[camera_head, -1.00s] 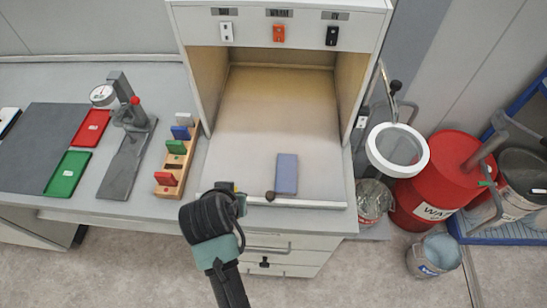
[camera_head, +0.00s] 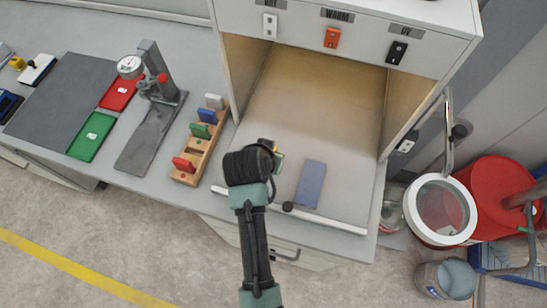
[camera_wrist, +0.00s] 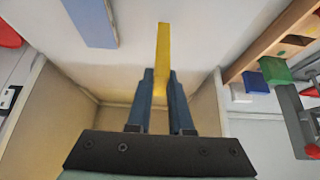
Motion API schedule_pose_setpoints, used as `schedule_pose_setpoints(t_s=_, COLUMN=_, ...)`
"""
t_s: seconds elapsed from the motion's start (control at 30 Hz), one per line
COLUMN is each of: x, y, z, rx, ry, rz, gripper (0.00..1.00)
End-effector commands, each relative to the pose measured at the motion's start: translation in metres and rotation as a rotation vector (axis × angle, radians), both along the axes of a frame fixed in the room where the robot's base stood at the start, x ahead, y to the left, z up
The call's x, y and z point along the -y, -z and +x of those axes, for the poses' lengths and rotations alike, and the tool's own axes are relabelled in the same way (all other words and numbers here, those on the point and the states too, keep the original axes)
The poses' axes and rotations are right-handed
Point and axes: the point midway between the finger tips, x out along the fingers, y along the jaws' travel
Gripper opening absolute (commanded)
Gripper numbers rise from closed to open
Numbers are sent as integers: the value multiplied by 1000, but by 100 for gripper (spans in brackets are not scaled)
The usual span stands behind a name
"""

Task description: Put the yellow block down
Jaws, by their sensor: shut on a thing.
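My gripper (camera_wrist: 160,82) is shut on the yellow block (camera_wrist: 163,45), a thin upright-looking strip in the wrist view that sticks out past the fingertips. In the head view my gripper (camera_head: 277,163) is over the front left of the booth's floor (camera_head: 315,95), and the yellow block is mostly hidden by my wrist. I cannot tell how high the block is above the surface. A blue-grey slab (camera_head: 311,184) lies on the floor to the right of my gripper; it also shows in the wrist view (camera_wrist: 92,20).
A wooden rack (camera_head: 190,178) with white, blue, green and red blocks stands left of the booth. The booth's left wall (camera_head: 245,70) is close. The floor deeper inside is clear.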

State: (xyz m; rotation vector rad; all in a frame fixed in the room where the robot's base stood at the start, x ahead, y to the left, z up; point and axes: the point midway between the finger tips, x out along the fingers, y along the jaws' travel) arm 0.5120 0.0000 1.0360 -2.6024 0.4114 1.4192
Motion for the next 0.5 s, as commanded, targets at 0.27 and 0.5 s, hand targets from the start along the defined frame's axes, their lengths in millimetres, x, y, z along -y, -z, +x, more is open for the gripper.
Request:
schedule_pose_setpoints(t_s=0.27, x=0, y=37, z=-1, rx=-3, ry=-1, rz=-1, gripper=0)
schedule_pose_setpoints(t_s=0.5, x=0, y=41, z=-1, rx=0, ry=0, rz=0, gripper=0)
